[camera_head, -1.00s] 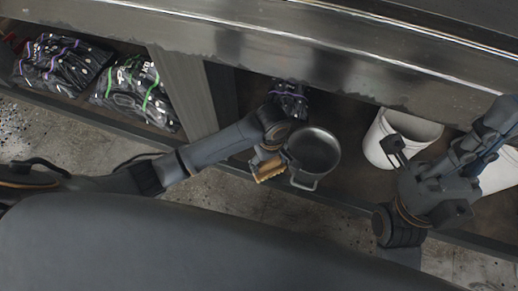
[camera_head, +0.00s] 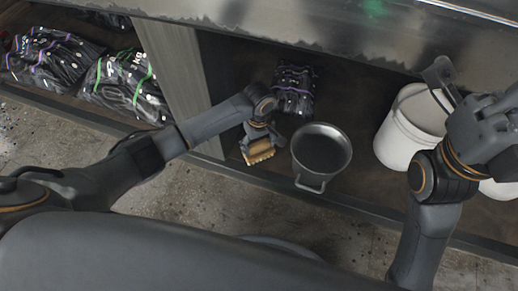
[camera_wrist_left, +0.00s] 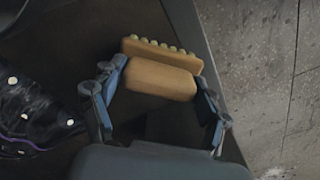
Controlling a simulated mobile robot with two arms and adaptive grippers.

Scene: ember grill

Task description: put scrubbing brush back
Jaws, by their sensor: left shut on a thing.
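The scrubbing brush (camera_head: 258,152) has a tan block with bristles along one side. It is at the end of my left arm, over the lower shelf, just left of the dark pot. My left gripper (camera_head: 256,138) is shut on it. In the left wrist view the brush (camera_wrist_left: 160,78) sits between the two fingers of the left gripper (camera_wrist_left: 158,90), near the shelf's edge. My right gripper (camera_head: 448,85) is in front of the white bucket at the right; its fingers are partly hidden, so I cannot tell its opening.
A dark pot (camera_head: 321,150) stands on the shelf (camera_head: 353,185) right of the brush. A black bagged bundle (camera_head: 294,90) lies behind it, and a white bucket (camera_head: 398,140) stands to the right. More bags (camera_head: 125,88) lie left of the divider (camera_head: 178,75).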

